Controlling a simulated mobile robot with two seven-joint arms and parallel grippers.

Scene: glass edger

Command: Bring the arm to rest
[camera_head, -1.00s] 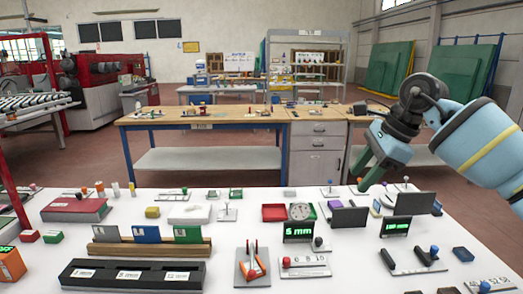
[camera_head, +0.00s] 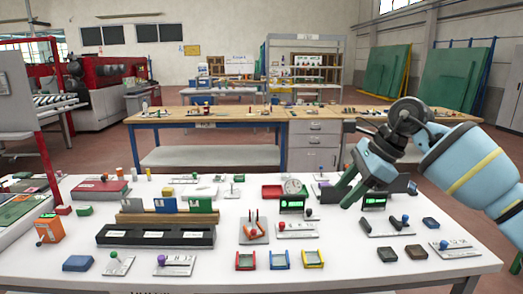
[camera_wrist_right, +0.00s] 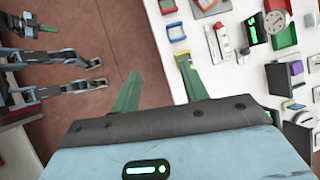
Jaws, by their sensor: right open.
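My right arm comes in from the right in the head view. My right gripper (camera_head: 347,194) is open and empty, with green fingers pointing down and left above the right part of the white table (camera_head: 340,262). In the right wrist view, the two green fingers (camera_wrist_right: 158,70) stand apart with nothing between them. One finger overlaps the table edge in that view and the other is over the brown floor. My left gripper does not show in the head view.
Red, blue and yellow trays (camera_head: 279,259) lie near the front edge. A wooden workbench (camera_head: 220,115) stands behind, with open floor between.

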